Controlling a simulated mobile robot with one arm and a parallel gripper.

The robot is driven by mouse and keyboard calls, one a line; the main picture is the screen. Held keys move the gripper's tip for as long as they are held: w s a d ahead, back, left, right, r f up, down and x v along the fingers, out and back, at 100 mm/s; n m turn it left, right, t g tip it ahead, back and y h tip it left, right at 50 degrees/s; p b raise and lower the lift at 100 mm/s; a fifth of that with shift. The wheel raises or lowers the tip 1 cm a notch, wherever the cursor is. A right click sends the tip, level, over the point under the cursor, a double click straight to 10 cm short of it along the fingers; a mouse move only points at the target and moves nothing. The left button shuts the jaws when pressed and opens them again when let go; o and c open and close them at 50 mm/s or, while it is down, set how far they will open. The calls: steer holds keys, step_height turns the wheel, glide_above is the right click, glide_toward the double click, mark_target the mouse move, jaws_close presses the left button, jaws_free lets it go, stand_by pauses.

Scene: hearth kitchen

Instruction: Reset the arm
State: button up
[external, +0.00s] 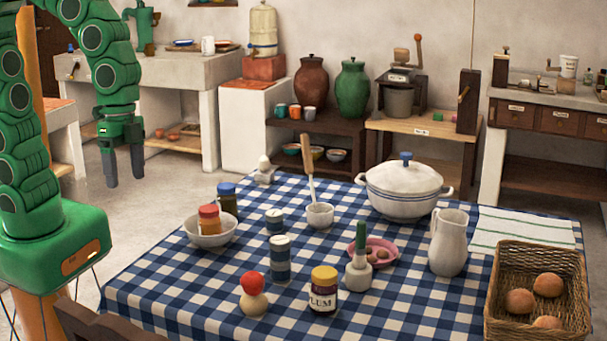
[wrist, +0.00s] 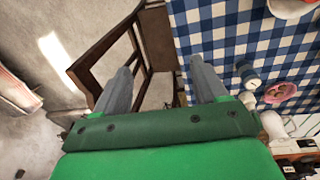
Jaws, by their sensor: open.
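My green arm stands at the left of the external view. My gripper (external: 124,180) hangs pointing down in the air, left of the table and clear of it. Its two grey fingers are apart with nothing between them. In the wrist view my gripper (wrist: 160,85) also shows both fingers spread and empty, with a wooden chair (wrist: 105,62) and the edge of the checked tablecloth (wrist: 215,40) beyond them.
The table with its blue checked cloth (external: 150,290) holds a white lidded pot (external: 403,190), a white pitcher (external: 448,243), a plum jar (external: 323,290), a bowl (external: 212,236) with a red-lidded jar, and a basket (external: 500,320) of buns. Open floor (external: 150,225) lies left of the table.

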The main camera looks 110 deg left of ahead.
steer(key=s+r+n+g+y, duration=0.1)
steer(key=s+g, duration=0.1)
steer(key=s, duration=1.6)
steer(key=shift+s+r+g, duration=0.15)
steer(key=shift+g, duration=0.15)
